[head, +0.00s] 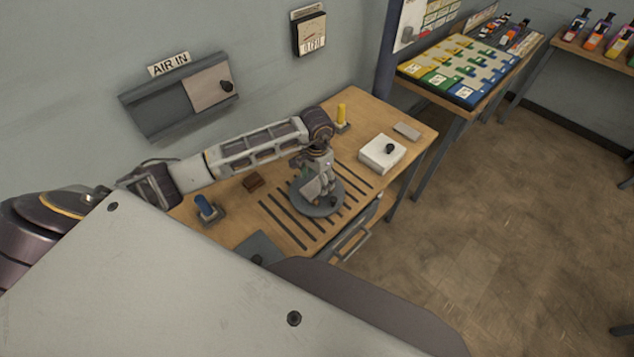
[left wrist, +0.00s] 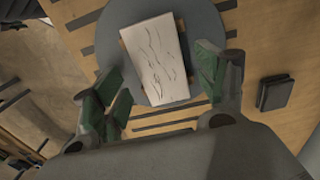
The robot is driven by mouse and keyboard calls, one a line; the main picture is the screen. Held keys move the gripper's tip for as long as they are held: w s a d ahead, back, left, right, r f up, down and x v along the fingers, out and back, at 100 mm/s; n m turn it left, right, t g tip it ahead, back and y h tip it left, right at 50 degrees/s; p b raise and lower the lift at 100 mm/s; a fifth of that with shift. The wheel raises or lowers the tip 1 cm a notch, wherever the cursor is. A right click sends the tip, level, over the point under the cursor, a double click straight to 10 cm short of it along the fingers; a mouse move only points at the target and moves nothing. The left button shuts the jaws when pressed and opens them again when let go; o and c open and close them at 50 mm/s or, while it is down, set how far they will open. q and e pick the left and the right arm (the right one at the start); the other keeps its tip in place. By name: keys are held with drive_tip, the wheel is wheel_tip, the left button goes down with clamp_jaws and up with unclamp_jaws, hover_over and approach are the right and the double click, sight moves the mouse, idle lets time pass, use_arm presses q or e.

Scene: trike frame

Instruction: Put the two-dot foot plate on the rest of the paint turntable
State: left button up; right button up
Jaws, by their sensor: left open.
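The paint turntable (head: 325,209) is a round grey disc on the slatted part of the wooden bench. In the left wrist view its grey top (left wrist: 206,22) lies under a pale rectangular plate (left wrist: 154,58) with dark wavy lines. Small brown pieces show at the plate's edges, perhaps the rest. No dots can be made out on the plate, so I cannot tell if it is the two-dot foot plate. My left gripper (head: 315,188) is over the turntable. Its green-padded fingers (left wrist: 160,70) are open, one either side of the plate, with gaps visible. My right gripper is not in view.
A drawer handle (head: 352,242) projects at the front. A coloured tray (head: 465,68) stands on another table.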

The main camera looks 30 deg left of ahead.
sight(316, 185)
use_arm(q)
wheel_tip(316, 185, up, 10)
drive_tip(key=b, duration=0.2)
idle(0.5)
drive_tip(key=shift+r, duration=0.1)
drive_tip(key=shift+a, duration=0.1)
idle(0.4)
